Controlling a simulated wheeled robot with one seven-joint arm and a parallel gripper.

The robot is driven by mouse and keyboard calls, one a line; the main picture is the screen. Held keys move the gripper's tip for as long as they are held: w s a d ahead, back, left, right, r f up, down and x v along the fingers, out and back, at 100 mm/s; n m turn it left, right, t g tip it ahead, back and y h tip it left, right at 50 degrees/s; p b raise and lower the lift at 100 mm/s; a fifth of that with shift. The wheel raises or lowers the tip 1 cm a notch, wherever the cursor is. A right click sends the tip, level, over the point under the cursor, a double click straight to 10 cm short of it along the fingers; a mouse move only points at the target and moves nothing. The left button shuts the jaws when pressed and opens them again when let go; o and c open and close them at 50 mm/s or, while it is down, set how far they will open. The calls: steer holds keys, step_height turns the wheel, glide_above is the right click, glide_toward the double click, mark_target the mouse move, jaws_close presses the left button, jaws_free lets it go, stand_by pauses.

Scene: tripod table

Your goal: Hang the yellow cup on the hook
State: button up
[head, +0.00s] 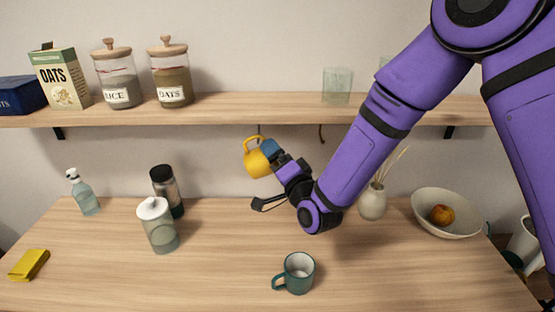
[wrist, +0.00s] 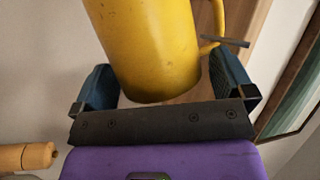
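The yellow cup (head: 257,162) is just under the shelf, tilted, with its handle upward, close to a small dark hook (head: 259,129). In the wrist view the yellow cup (wrist: 150,45) lies between my fingers. A dark hook piece (wrist: 234,42) crosses the cup's handle there; I cannot tell whether it bears the cup. My gripper (wrist: 164,66) has its blue fingers wide apart, one on each side of the cup, with a narrow gap on the right. In the head view my gripper (head: 271,151) hides part of the cup's right side.
Another hook (head: 321,134) hangs under the shelf (head: 230,107). Jars and a glass (head: 337,85) stand on the shelf. Below are a green mug (head: 296,274), a lidded jar (head: 158,226), a vase (head: 372,202) and a bowl (head: 447,222). The table's middle is mostly clear.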

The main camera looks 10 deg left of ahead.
steer(key=shift+s, duration=0.1)
steer(key=v, duration=1)
steer(key=w+d+r+n+g+h, duration=0.2)
steer(key=w+d+r+n+h, duration=0.25)
steer(key=d+r, duration=0.4)
steer(key=d+r+g+h, duration=0.2)
steer(key=d+r+h, duration=0.3)
steer(key=d, duration=0.7)
steer(key=s+d+r+g+h, duration=0.2)
steer(key=s+d, duration=0.6)
steer(key=s, duration=0.4)
steer(key=s+d+r+g+h, duration=0.2)
steer(key=s+d+r, duration=0.3)
steer(key=s+d, duration=0.4)
steer(key=s+m+g, duration=0.1)
steer(key=s, duration=0.2)
steer(key=shift+d+r+g, duration=0.2)
steer(key=shift+g, duration=0.1)
steer(key=shift+w, duration=0.1)
steer(key=shift+c, duration=0.5)
